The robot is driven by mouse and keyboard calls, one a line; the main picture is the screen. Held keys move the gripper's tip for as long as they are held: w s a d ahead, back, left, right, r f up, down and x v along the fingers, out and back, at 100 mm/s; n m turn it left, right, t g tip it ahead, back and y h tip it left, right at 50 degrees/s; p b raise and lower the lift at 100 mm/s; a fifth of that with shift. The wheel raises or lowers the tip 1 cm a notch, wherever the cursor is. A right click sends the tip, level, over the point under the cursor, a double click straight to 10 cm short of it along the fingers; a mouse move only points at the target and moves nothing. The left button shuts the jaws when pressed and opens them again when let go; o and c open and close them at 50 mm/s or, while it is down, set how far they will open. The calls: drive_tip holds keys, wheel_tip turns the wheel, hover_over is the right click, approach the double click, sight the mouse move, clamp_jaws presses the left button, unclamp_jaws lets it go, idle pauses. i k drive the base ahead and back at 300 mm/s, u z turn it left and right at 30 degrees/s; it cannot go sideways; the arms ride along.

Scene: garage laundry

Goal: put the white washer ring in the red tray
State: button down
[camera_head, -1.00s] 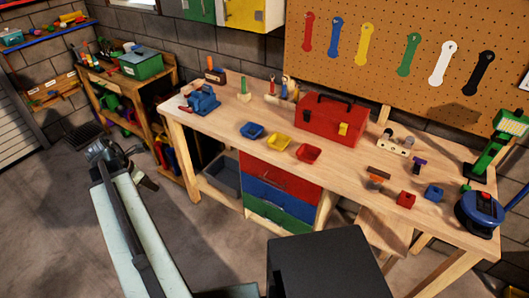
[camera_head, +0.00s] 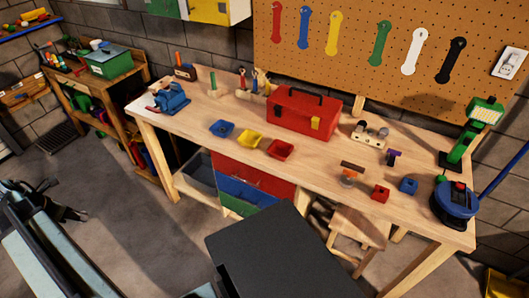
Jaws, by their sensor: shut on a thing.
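The red tray (camera_head: 281,150) is a small open tray on the workbench, the rightmost in a row with a yellow tray (camera_head: 250,138) and a blue tray (camera_head: 221,129). It looks empty. My gripper (camera_head: 66,212) is dark and at the left edge, over the floor in front of the bench and well away from the red tray. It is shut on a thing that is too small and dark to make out. I cannot pick out the white washer ring anywhere in view.
The wooden workbench (camera_head: 310,170) holds a red toolbox (camera_head: 303,113) behind the trays, a blue vise (camera_head: 169,98) at left, and small blocks and a blue round-based tool (camera_head: 456,204) at right. A stool (camera_head: 358,232) stands under the bench. Open floor lies in front.

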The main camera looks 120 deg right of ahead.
sight(282, 154)
drive_tip(key=k, duration=0.9)
drive_tip(key=u, duration=0.6)
